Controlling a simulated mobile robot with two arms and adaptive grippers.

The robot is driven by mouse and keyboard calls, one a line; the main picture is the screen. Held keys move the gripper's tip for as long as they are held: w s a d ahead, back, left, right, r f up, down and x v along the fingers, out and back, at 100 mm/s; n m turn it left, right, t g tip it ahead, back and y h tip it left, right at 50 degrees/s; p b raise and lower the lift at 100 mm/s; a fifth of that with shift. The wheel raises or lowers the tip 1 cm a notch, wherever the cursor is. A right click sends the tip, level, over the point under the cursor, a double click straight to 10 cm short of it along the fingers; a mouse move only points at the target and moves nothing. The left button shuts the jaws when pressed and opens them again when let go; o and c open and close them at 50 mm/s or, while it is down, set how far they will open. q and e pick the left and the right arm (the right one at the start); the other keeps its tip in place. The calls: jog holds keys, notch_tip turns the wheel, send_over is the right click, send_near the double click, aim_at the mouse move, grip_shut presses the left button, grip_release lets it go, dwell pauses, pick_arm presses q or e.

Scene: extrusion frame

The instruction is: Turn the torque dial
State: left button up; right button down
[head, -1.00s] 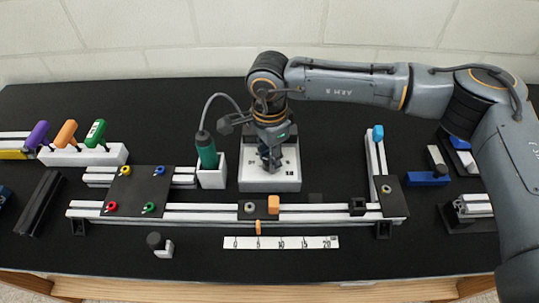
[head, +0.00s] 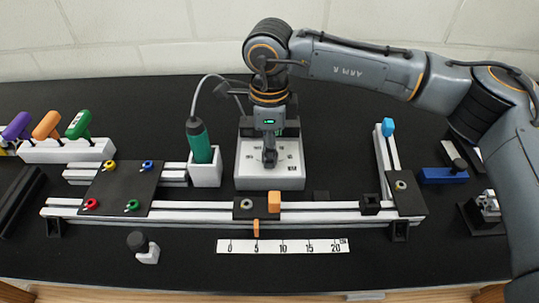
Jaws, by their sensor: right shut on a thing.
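A white box (head: 248,181) with small dark marks on its top face stands behind the middle of the rail frame. My right gripper (head: 269,160) points straight down at the middle of this top face and is shut on the torque dial there. The fingers cover the dial, so its shape and pointer cannot be made out. My left gripper is not in view.
A green screwdriver (head: 199,144) with a cable stands in a white holder (head: 206,174) close to the left of the box. The extrusion rail (head: 320,206) runs in front. Purple, orange and green handles (head: 78,124) stand far left. A scale strip (head: 283,246) lies in front.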

jog(key=shift+m, duration=0.3)
dwell(0.4)
jog(key=c, duration=1)
grip_release()
notch_tip(320, 180, up, 12)
